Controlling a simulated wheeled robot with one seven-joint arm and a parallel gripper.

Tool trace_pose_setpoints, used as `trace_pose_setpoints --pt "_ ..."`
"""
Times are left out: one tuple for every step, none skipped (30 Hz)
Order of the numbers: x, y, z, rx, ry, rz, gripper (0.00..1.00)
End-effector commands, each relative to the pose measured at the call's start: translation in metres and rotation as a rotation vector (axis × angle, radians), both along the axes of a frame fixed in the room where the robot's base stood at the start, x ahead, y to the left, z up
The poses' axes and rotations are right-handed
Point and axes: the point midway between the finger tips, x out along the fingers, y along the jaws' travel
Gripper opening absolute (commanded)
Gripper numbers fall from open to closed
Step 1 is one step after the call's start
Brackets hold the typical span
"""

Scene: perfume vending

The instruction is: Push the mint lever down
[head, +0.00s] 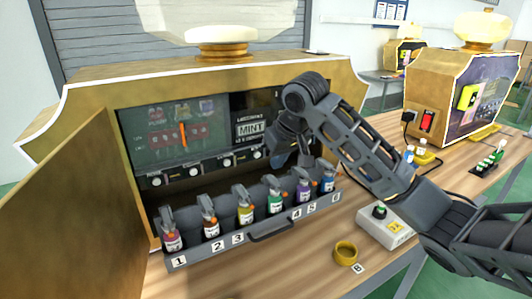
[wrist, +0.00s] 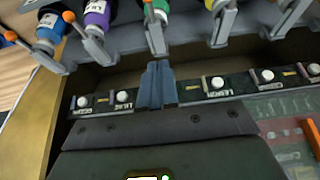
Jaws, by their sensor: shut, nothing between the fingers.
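The perfume machine has a dark strip with a row of white knobs, which shows in the head view (head: 193,172) and in the wrist view (wrist: 217,82). I cannot tell which knob is the mint lever; the small labels are mostly unreadable. A sign reading MINT (head: 250,128) is on the panel above the strip's right part. My gripper (wrist: 157,68) is shut and empty, its fingers across the strip between two visible knobs, covering the part behind them. In the head view my gripper (head: 290,146) is inside the opening at the right; contact is unclear.
A grey tray (head: 255,238) with several numbered spray bottles stands close in front of the strip. An open door panel (head: 75,205) is at the left. A brass ring (head: 346,253) and a grey button box (head: 385,228) sit on the wooden table. A second machine (head: 460,95) is behind right.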

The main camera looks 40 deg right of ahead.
Motion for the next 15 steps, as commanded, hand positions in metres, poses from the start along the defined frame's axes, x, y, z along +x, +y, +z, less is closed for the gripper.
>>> trace_pose_setpoints --pt "-0.001 0.001 0.008 0.001 0.0 0.0 0.0" --pt "-0.002 0.001 0.011 0.001 0.0 0.0 0.0" --pt "-0.004 0.001 0.015 0.001 0.0 0.0 0.0" --pt "-0.005 0.002 0.017 0.001 -0.001 0.0 0.0" --pt "-0.006 0.002 0.02 0.001 -0.001 0.0 0.0" --pt "-0.007 0.002 0.023 0.002 -0.002 0.0 0.0" --pt "-0.008 0.003 0.026 0.002 -0.002 0.0 0.0" --pt "-0.009 0.003 0.028 0.002 -0.001 0.0 0.0" --pt "-0.01 0.003 0.031 0.002 -0.001 0.0 0.0" --pt "-0.011 0.003 0.034 0.001 0.0 0.0 0.0" --pt "-0.012 0.004 0.037 0.001 0.0 0.0 0.0" --pt "-0.013 0.004 0.04 0.001 -0.001 0.0 0.0" --pt "-0.014 0.004 0.043 0.0 -0.001 0.0 0.0" --pt "-0.015 0.005 0.045 0.001 -0.001 0.0 0.0" --pt "-0.016 0.005 0.048 0.001 -0.001 0.0 0.0"
